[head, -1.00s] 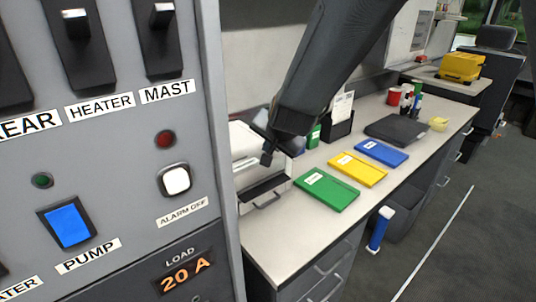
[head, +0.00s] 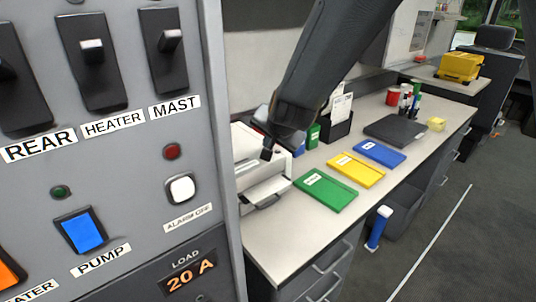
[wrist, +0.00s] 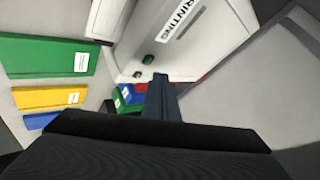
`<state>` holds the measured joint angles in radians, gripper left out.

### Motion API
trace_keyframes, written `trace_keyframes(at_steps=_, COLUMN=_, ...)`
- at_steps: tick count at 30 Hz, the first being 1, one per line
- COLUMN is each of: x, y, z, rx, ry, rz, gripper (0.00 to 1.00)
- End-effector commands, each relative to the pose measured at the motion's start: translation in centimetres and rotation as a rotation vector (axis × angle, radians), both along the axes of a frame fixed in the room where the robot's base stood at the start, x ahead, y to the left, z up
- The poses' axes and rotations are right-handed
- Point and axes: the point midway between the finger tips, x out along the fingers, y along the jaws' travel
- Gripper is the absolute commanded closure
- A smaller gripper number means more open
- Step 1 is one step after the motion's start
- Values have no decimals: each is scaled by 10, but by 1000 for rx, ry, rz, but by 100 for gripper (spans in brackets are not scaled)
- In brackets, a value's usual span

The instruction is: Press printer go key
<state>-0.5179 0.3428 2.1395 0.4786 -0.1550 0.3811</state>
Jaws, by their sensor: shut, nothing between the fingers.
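The white printer (head: 262,168) stands at the near end of the counter, partly hidden by the panel and my arm. In the wrist view the printer (wrist: 205,50) fills the upper middle, with a label reading "PRINTING". A green key (wrist: 148,59) and a smaller dark key (wrist: 138,74) sit near its edge. My gripper (head: 267,153) is shut and empty, over the printer in the head view. In the wrist view the gripper tip (wrist: 160,78) shows just below and right of the green key. I cannot tell whether it touches the printer.
Green (head: 325,191), yellow (head: 357,170) and blue (head: 381,153) folders lie on the counter (head: 285,232). A dark closed case (head: 395,131) lies behind them. A grey switch panel (head: 140,195) stands close at left. Green, blue and red items (wrist: 128,97) show near the fingers.

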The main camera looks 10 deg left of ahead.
Motion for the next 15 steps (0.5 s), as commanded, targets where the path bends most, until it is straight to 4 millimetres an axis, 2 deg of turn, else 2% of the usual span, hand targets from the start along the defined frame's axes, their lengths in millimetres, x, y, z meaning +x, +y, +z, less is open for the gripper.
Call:
trace_keyframes(at_steps=1, x=-1, y=0, z=8, rx=0, ry=0, rz=0, gripper=100)
trace_keyframes(at_steps=9, x=-1, y=0, z=33, rx=0, ry=0, rz=0, gripper=100)
trace_keyframes(at_steps=15, x=0, y=0, z=43, rx=0, ry=-1, rz=-1, gripper=100)
